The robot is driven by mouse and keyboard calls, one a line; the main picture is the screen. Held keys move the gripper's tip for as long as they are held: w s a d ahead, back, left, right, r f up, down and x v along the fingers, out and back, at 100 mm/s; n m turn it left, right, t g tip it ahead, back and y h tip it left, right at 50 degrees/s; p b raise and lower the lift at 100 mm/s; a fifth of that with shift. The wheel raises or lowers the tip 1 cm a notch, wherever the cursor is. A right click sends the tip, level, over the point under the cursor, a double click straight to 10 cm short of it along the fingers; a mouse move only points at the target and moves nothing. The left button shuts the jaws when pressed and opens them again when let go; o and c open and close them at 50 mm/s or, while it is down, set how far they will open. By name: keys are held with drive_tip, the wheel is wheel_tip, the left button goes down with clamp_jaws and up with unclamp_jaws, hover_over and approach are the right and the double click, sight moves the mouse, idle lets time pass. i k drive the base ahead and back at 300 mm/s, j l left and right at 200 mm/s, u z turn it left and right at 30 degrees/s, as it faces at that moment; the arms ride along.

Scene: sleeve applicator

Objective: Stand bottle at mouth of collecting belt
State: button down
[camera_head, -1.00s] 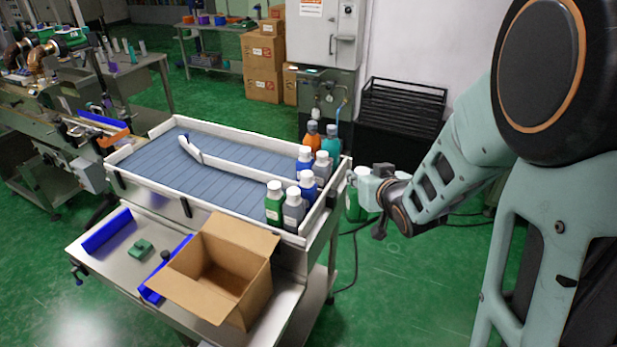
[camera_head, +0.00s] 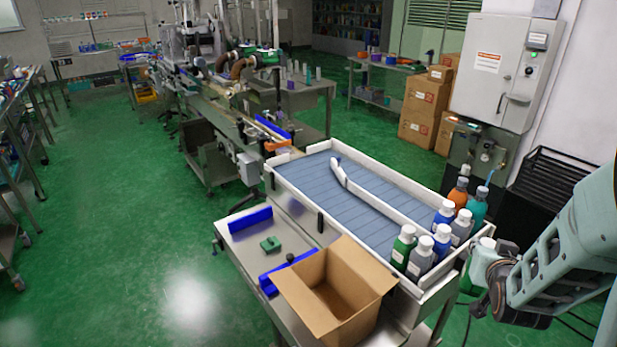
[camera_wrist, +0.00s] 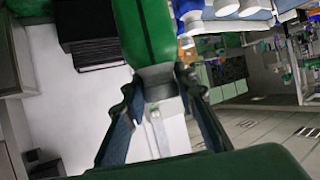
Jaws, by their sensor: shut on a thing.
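The collecting belt (camera_head: 375,222) is a blue slatted bed with white side walls and a bent white guide rail (camera_head: 380,198) along it. My gripper (camera_head: 492,272) is at the right edge of the head view, outside the belt's near right end. It is shut on a green bottle with a white cap (camera_head: 477,268), which looks roughly upright beside the belt's wall, partly hidden by the gripper. In the wrist view, the gripper fingers (camera_wrist: 160,110) reach toward a green body (camera_wrist: 145,30), which seems to be this bottle.
Several capped bottles, including green (camera_head: 404,245) and grey (camera_head: 421,257) ones, stand at the belt's right end. An orange bottle (camera_head: 459,193) and a teal one (camera_head: 478,206) stand just behind. An open carton (camera_head: 335,300) sits in front. A machine (camera_head: 240,110) adjoins the far left.

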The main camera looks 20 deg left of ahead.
sight(307, 165)
drive_tip(key=j+u, duration=0.1)
drive_tip(key=u, duration=0.9)
drive_tip(key=i+j+u, duration=0.2)
drive_tip(key=j, duration=0.25)
drive_tip(key=j+u, duration=0.15)
drive_tip(key=j, duration=0.25)
drive_tip(key=i+j+u, duration=0.2)
drive_tip(key=j, duration=0.2)
drive_tip(key=i+j+u, duration=0.35)
drive_tip(key=i+j, duration=0.25)
drive_tip(key=i, duration=0.4)
drive_tip(key=i+j+u, duration=0.1)
drive_tip(key=i, duration=0.35)
drive_tip(key=i+j+z, duration=0.1)
drive_tip(key=i, duration=0.9)
drive_tip(key=i+z, duration=0.3)
drive_tip(key=i+j+z, duration=0.15)
drive_tip(key=i+z, duration=0.15)
drive_tip(key=i, duration=0.2)
drive_tip(key=i+z, duration=0.25)
drive_tip(key=z, duration=0.2)
drive_tip(key=i+z, duration=0.2)
drive_tip(key=z, duration=0.3)
